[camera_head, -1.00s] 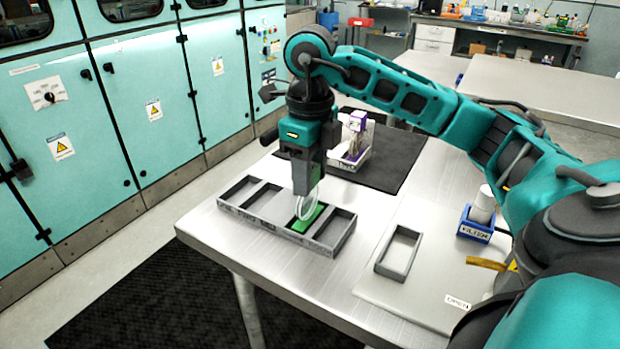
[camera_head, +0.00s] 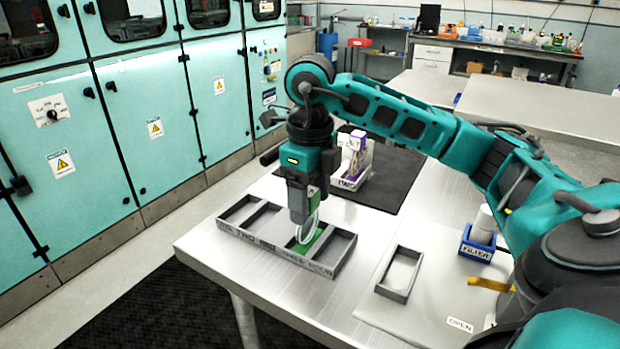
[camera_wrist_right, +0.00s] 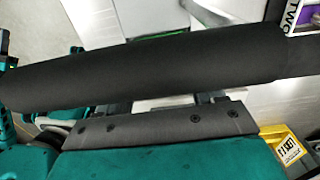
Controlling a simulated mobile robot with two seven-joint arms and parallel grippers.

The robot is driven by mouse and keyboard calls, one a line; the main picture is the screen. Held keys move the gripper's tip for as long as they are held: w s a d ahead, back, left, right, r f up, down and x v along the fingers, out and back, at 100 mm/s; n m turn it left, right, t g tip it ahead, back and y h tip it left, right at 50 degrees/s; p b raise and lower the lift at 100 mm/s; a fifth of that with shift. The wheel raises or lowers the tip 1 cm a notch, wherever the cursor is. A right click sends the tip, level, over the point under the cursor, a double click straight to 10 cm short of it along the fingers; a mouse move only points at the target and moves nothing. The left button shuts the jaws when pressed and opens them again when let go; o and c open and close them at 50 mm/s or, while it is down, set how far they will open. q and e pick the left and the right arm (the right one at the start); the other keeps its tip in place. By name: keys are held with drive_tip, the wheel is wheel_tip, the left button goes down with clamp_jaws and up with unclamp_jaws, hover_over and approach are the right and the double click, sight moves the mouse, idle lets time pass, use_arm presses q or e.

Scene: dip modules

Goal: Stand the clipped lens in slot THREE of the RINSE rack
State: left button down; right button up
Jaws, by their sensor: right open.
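The grey rack (camera_head: 228,229) lies on the metal table, with several slots and lettering along its front side. A thin, pale, rounded lens (camera_head: 309,232) stands upright at a slot right of the rack's middle, with green (camera_head: 319,243) showing in that slot. My right gripper (camera_head: 303,219) is open, pointing down directly over the lens, its tips around or just beside the lens's upper part. Whether they touch it, and how deep the lens sits, I cannot tell. In the right wrist view, dark and teal parts of my arm hide the lens. My left gripper is not in view.
An empty grey rectangular frame (camera_head: 383,289) lies on a pale mat (camera_head: 424,312) to the right. A blue FILTER holder (camera_head: 477,248) with a white cylinder stands beyond it. A white holder with purple-topped items (camera_head: 354,160) stands behind the gripper on a black mat (camera_head: 392,192).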

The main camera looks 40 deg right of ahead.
wheel_tip(320, 180, up, 12)
drive_tip(key=p, duration=0.4)
idle(0.6)
